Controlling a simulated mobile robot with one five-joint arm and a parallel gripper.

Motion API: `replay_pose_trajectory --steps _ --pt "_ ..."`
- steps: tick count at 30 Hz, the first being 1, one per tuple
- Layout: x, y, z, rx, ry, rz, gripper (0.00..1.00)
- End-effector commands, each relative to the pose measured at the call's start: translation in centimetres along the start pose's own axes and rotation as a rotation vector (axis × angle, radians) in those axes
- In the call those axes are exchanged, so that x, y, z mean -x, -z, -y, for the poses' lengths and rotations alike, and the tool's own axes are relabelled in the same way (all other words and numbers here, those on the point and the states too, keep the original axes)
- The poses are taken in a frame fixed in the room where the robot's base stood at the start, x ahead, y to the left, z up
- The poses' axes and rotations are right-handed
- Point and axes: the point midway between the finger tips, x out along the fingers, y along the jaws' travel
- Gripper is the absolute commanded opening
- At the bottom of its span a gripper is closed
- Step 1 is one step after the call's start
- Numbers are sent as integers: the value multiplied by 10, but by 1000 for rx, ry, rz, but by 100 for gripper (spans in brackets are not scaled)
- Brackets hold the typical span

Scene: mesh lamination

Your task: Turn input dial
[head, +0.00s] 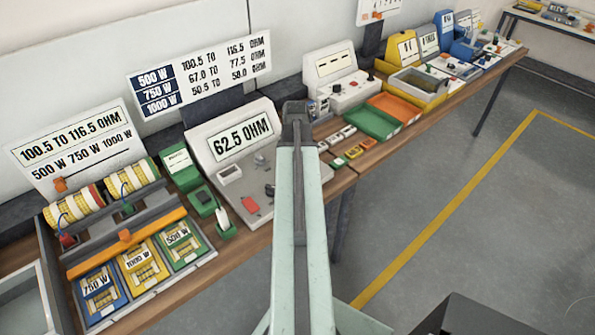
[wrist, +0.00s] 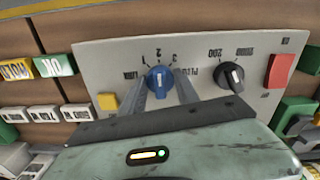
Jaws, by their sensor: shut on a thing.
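The blue dial (wrist: 159,79) with a white pointer line sits on a grey panel, with several numbered marks around it. My gripper (wrist: 161,88) has one finger on each side of it and is shut on it. In the head view, my arm (head: 304,240) reaches to the grey instrument (head: 238,115) whose display reads 62.5 OHM. The blue dial is hidden there behind my arm. In the wrist view the panel lettering appears upside down.
A black dial (wrist: 230,76), a red button (wrist: 281,70) and a yellow button (wrist: 107,101) share the panel. Small coloured tiles (head: 353,152) lie to the instrument's right, with a green tray (head: 372,122) beyond. Spools (head: 75,208) stand at left.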

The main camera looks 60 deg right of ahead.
Motion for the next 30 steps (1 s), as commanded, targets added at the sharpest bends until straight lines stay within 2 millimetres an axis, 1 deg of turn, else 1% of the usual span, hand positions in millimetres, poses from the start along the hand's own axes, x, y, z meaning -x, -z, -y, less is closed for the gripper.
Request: replay_pose_trajectory --steps 17,23,30 --pt "0 0 -1 -60 -2 -2 0" --pt "0 0 -1 -155 -2 -2 0" --pt "0 0 -1 -345 -1 -2 0"
